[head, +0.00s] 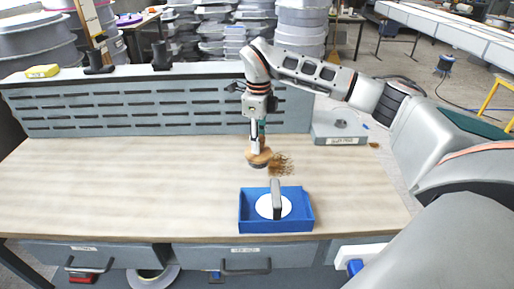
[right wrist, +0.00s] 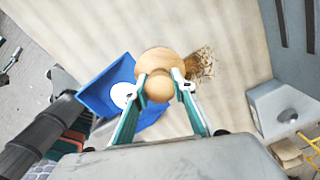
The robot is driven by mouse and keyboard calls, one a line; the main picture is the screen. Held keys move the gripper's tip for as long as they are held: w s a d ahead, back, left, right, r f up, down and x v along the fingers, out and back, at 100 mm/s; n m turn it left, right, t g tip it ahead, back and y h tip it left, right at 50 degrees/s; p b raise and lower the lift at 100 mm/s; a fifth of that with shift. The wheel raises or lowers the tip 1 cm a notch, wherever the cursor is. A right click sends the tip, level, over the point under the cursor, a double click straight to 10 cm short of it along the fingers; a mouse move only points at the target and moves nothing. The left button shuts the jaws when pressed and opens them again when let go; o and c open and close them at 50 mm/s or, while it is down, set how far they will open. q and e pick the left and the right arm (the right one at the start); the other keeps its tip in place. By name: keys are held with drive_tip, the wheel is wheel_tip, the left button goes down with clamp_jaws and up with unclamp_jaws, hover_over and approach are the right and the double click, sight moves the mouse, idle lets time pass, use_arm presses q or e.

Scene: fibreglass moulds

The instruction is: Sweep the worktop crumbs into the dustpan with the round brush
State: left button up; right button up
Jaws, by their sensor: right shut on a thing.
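The round brush (head: 258,159) has a pale wooden body and dark bristles, and stands on the worktop (head: 120,180). My right gripper (head: 256,149) is above it, shut on its round knob; the right wrist view shows the fingers either side of the knob (right wrist: 158,88). Brown crumbs (head: 282,164) lie in a loose patch right of the brush, beside its edge, and also show in the right wrist view (right wrist: 204,63). The blue dustpan (head: 246,222) sits near the front edge, below brush and crumbs in the head view. It has a grey upright handle and a white disc. My left gripper is out of view.
A grey slotted back panel (head: 150,108) runs behind the worktop. A grey box (head: 340,130) stands at the back right, with a small brown patch (head: 374,145) beside it. Drawers (head: 245,257) lie below the front edge. The left half of the worktop is clear.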

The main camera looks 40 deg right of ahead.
drive_tip(key=shift+r, duration=0.9)
